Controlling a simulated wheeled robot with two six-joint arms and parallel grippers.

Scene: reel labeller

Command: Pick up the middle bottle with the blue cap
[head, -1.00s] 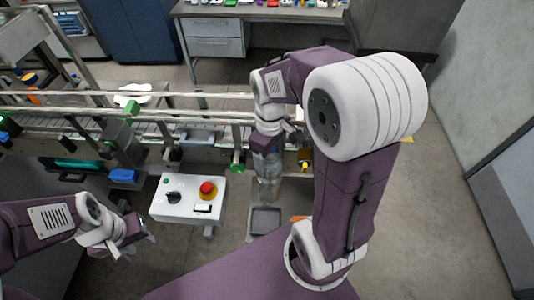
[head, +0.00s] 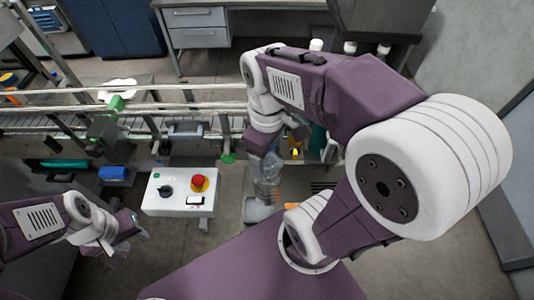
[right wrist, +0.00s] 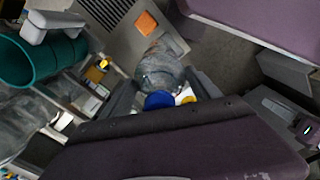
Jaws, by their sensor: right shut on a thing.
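My right gripper (right wrist: 163,100) is shut on a clear bottle (right wrist: 160,68) with a blue cap (right wrist: 158,100). The cap lies between its fingers in the right wrist view. In the head view the right gripper (head: 265,150) is at the upper end of this bottle (head: 266,178), which hangs below it. The cap is hidden there by the gripper. My left gripper (head: 128,240) is at the lower left, empty, with its fingers apart.
A white control box (head: 180,193) with a red button stands left of the bottle. The conveyor rails (head: 200,110) run across behind. A teal bin (right wrist: 40,60) shows in the right wrist view. White-capped containers (head: 350,47) stand at the back right.

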